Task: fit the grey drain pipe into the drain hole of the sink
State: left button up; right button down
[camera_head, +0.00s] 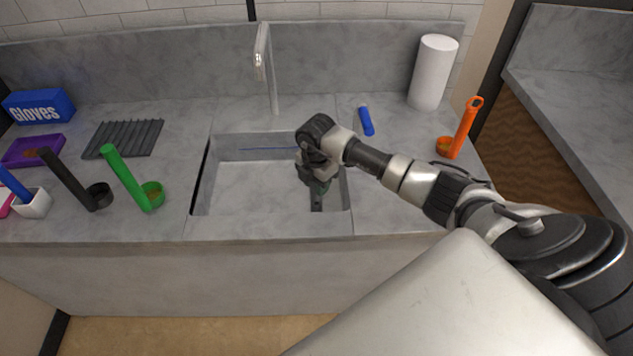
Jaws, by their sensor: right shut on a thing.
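The grey sink (230,187) is a rectangular basin set in the stone counter. My right gripper (317,190) reaches down into the right side of the sink. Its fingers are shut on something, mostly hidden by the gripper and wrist. A dark grey piece (316,204) shows just below the fingertips; I cannot tell whether it is the drain pipe or part of the drain. The drain hole cannot be made out. My left gripper is not in view.
A faucet (268,70) rises behind the sink. A paper roll (433,72), glove box (39,106), ribbed mat (122,139) and purple tray (33,151) are farther out.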

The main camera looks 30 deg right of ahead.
jog(key=shift+f, duration=0.45)
jog(key=c, duration=0.7)
grip_release()
notch_tip(320, 180, up, 11)
jog(key=shift+f+b, duration=0.1)
jog(key=shift+b, duration=0.6)
